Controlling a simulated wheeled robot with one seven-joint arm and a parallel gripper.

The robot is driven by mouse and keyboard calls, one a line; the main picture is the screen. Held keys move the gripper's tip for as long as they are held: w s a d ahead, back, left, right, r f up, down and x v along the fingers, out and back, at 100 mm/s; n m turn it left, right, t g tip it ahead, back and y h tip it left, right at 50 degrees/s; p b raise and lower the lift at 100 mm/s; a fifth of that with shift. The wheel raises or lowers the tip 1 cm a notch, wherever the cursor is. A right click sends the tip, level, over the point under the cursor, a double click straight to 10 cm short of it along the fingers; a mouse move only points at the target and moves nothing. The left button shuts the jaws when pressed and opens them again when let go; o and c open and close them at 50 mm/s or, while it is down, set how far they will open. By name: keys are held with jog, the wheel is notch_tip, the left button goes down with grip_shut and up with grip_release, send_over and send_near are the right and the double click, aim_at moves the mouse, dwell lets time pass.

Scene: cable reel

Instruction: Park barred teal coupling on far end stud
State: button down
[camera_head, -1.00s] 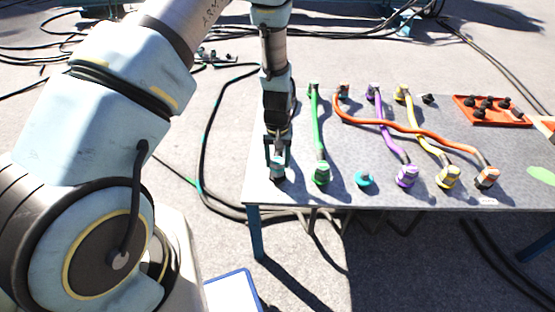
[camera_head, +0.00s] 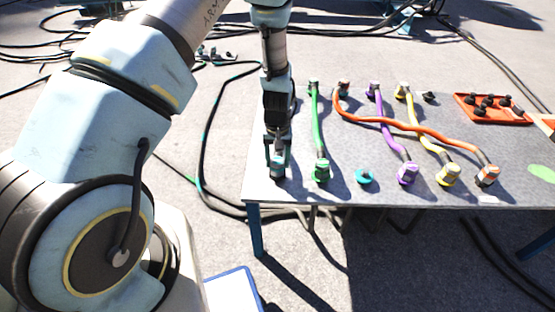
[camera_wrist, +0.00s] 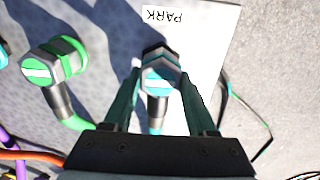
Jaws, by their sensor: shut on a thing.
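My gripper (camera_head: 277,166) is upright over the near left corner of the table. It is shut on the teal coupling (camera_wrist: 161,80), which has a white bar across its face and a short cable running back between the fingers. A dark hexagonal part (camera_wrist: 158,50) shows just beyond the coupling, near the PARK label (camera_wrist: 176,16). I cannot tell whether the coupling is seated on it or held just above. A teal-ringed fitting (camera_head: 364,177) with no cable stands on the near edge, right of the green coupling (camera_head: 321,172).
Purple (camera_head: 407,174), yellow (camera_head: 448,176) and orange (camera_head: 487,177) couplings stand along the near edge, their cables crossing the table (camera_head: 262,190). The green coupling is close left of my gripper in the wrist view. A red tray (camera_head: 490,112) with black parts lies at back right.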

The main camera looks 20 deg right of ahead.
jog(key=shift+c, duration=0.6)
grip_release()
